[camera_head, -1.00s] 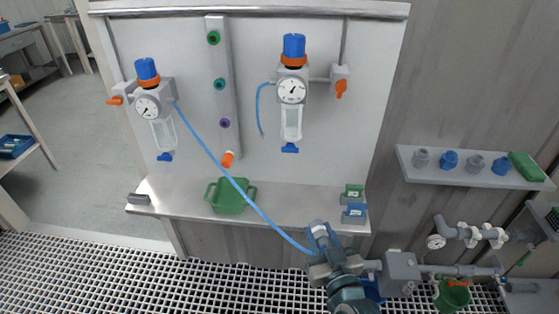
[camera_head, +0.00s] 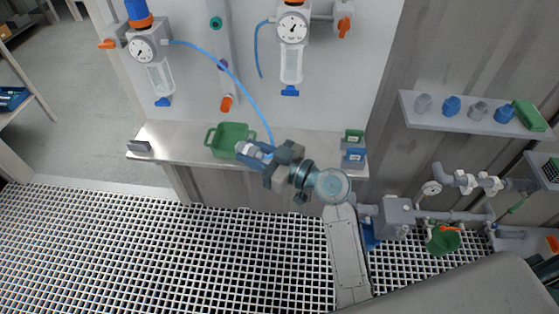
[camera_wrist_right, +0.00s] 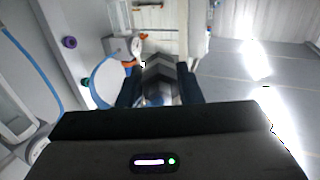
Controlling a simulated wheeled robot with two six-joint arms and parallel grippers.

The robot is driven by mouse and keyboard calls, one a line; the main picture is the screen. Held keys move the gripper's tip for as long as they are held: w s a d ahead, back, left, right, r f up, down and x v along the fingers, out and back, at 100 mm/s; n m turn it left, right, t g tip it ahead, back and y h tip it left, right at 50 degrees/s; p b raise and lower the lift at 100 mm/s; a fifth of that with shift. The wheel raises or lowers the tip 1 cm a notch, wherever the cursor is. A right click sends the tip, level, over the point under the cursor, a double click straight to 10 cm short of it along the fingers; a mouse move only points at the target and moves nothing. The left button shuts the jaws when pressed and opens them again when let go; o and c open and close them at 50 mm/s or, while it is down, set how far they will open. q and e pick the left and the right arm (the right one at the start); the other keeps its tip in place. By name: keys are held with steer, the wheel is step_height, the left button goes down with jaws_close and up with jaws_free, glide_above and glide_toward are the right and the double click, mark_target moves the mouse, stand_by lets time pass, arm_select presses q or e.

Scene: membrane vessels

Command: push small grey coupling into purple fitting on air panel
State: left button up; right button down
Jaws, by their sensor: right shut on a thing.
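The purple fitting (camera_head: 222,65) sits on the vertical strip of the white air panel, below a teal fitting and above an orange valve. It also shows in the right wrist view (camera_wrist_right: 69,43) as a purple ring at upper left. My right gripper (camera_head: 256,156) is shut on the small grey coupling (camera_head: 249,150), which ends the blue hose (camera_head: 236,78). The coupling also shows between the dark fingers in the right wrist view (camera_wrist_right: 160,72). It is apart from the purple fitting, lower and to the right in the head view, over the shelf's front area. My left gripper is not in view.
A green tray (camera_head: 229,140) stands on the steel shelf (camera_head: 310,150), close behind the gripper in the picture. Two regulators (camera_head: 145,48) (camera_head: 292,30) hang on the panel. A side shelf (camera_head: 475,118) holds grey and blue parts. Grey pipework runs at right.

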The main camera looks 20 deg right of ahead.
mark_target(242, 148)
steer(key=shift+w+a+r+n+g+y, duration=0.25)
steer(key=shift+w+a+n+g+y, duration=0.3)
steer(key=shift+a, duration=0.25)
steer(key=shift+w+a+r+n+g+y, duration=0.25)
steer(key=shift+a+n+g+y, duration=0.2)
steer(key=shift+a+g, duration=0.35)
steer(key=shift+w+a+r+n+g+y, duration=0.2)
steer(key=shift+w+a+n+g+y, duration=0.2)
steer(key=shift+a+n+g, duration=0.3)
steer(key=n+g, duration=0.1)
steer(key=d+n+g+y, duration=0.1)
steer(key=g, duration=0.1)
steer(key=d+n+g, duration=0.1)
steer(key=g, duration=0.1)
steer(key=shift+s+d+y, duration=0.25)
steer(key=shift+s+y, duration=0.15)
steer(key=shift+s+d+n+g, duration=0.15)
steer(key=shift+n+g, duration=0.2)
steer(key=shift+g, duration=0.15)
steer(key=shift+s+d+n+g, duration=0.1)
steer(key=shift+d+n+g, duration=0.05)
steer(key=shift+n+g, duration=0.25)
